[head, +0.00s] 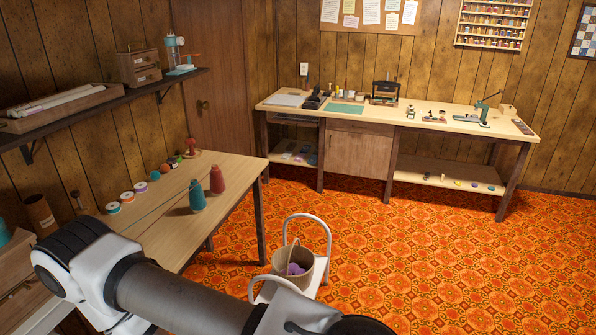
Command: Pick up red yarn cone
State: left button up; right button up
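The red yarn cone (217,180) stands upright on the wooden table (238,172) at the left, near the table's right edge. A teal yarn cone (197,196) stands upright just in front of it and to its left, with a small gap between them. One of my arms crosses the bottom of the head view, in front of the table's near part. Neither of my grippers can be made out in this view, and nothing touches the red cone.
Several thread spools and balls (140,187) line the table's wall side, with a red device (191,147) behind. A wall shelf (110,103) hangs above. A white chair (318,264) holding a basket (292,258) stands right of the table. A long workbench (450,118) fills the back wall; orange floor between is clear.

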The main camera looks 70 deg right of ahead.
aim_at(217, 186)
jog(key=z, duration=1.8)
